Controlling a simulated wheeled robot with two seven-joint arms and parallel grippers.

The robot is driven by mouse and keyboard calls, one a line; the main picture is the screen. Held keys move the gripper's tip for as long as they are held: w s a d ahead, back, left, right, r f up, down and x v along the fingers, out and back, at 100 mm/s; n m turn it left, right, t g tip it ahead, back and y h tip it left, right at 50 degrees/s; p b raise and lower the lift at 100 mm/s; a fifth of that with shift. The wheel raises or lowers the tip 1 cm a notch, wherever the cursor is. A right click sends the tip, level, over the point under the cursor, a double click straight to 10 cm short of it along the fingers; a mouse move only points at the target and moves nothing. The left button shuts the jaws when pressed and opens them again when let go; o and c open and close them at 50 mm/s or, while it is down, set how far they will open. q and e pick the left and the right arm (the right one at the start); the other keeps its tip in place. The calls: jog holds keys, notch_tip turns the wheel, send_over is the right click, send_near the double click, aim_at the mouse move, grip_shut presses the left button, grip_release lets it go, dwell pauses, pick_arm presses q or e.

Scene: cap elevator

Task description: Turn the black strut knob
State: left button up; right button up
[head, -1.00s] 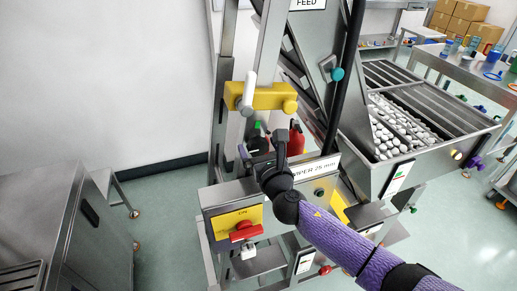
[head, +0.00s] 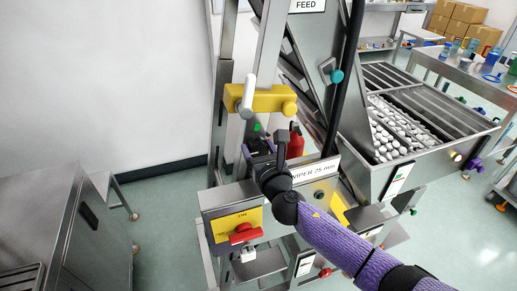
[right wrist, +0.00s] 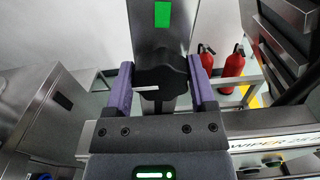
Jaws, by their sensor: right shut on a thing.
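The black strut knob (right wrist: 160,72) sits on a grey steel strut (right wrist: 157,38) below a green patch, in the right wrist view. It has a white pointer line on its face, which lies roughly level and points left. My right gripper (right wrist: 161,88) is shut on the knob, with one purple finger against each side. In the head view my right gripper (head: 258,150) is at the strut, below the yellow bracket, and it and the arm mostly hide the knob. My left gripper is not in view.
A yellow bracket (head: 262,98) with a white lever is just above my gripper. A red rotary switch (head: 245,233) sits on the steel box below. Red fire extinguishers (right wrist: 232,70) stand behind the strut. A hopper of white caps (head: 398,125) is at right.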

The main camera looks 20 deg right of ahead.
jog(key=m, duration=0.2)
jog(key=shift+m, duration=0.4)
jog(key=m, duration=0.3)
jog(key=shift+d+f+m, duration=0.1)
jog(key=shift+m, duration=0.2)
jog(key=m, duration=0.2)
jog(key=shift+m+b, duration=0.35)
jog(key=shift+m, duration=0.05)
jog(key=m, duration=0.5)
jog(key=shift+d+f, duration=0.1)
jog(key=m, duration=0.4)
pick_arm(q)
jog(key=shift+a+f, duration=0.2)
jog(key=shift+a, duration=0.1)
pick_arm(e)
jog(key=shift+f+m, duration=0.1)
jog(key=shift+m, duration=0.7)
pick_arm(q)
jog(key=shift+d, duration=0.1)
